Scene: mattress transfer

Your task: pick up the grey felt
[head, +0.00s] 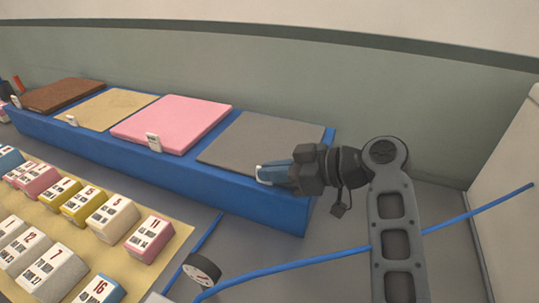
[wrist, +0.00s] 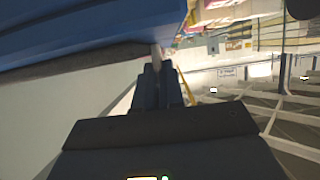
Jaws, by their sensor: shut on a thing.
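The grey felt (head: 260,139) is a flat dark-grey sheet lying on the right end of the long blue bench (head: 235,190). My gripper (head: 262,174) is at the felt's front right edge, with its blue fingers pointing left. In the wrist view my gripper's fingers (wrist: 157,74) are close together on a small pale piece (wrist: 156,54), which looks like the felt's tag; it is mostly hidden by the fingers. The felt seems to show there as a dark strip (wrist: 85,60) along the blue bench. The felt looks flat on the bench.
Pink (head: 172,123), tan (head: 112,108) and brown (head: 62,94) sheets with white tags lie to the left on the bench. Several numbered blocks (head: 112,218) stand on a yellow board in front. A blue hose (head: 300,263) crosses the floor; a pale wall stands behind.

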